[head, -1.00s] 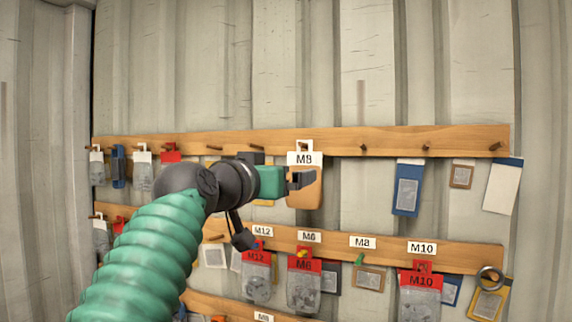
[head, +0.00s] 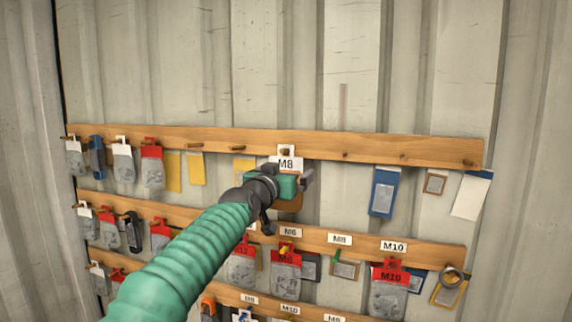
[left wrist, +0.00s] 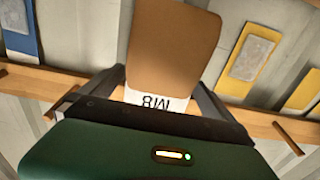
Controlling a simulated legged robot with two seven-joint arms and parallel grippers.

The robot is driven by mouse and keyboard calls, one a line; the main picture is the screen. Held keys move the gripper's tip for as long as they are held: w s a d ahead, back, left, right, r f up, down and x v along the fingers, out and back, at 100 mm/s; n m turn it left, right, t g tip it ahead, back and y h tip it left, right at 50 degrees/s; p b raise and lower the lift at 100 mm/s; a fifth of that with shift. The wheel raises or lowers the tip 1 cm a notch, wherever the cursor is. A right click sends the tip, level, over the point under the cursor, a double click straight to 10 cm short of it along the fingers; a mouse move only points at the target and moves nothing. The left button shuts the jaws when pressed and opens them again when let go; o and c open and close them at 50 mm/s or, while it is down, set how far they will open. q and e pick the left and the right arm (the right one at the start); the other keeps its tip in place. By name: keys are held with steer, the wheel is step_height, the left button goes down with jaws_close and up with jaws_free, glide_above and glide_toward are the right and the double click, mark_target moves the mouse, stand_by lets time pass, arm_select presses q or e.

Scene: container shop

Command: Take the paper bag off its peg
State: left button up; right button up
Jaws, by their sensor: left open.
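The brown paper bag with a white M8 header (head: 287,163) hangs on the upper wooden rail in the head view. Its lower part is mostly hidden behind my left gripper (head: 306,182). In the left wrist view, the bag (left wrist: 172,45) appears upside down, with its M8 header between the two dark fingers of my left gripper (left wrist: 160,88). The fingers are open, one on each side of the bag. I cannot tell whether either finger touches it. The bag's peg is hidden in the wrist view. My right gripper is not in view.
The upper rail (head: 390,152) has bare pegs right of the bag. A blue packet (head: 383,193) hangs further right. Yellow cards (head: 196,168) hang to the left. A lower rail (head: 330,252) carries red-topped packets (head: 390,288) below.

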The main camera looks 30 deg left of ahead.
arm_select(q)
steer(key=shift+s+a, duration=0.1)
steer(key=shift+a, duration=0.05)
steer(key=shift+c, duration=0.3)
steer(key=shift+c, duration=1.2)
steer(key=shift+d, duration=0.2)
steer(key=c, duration=1.1)
steer(key=shift+r, duration=0.3)
steer(key=shift+c, duration=0.2)
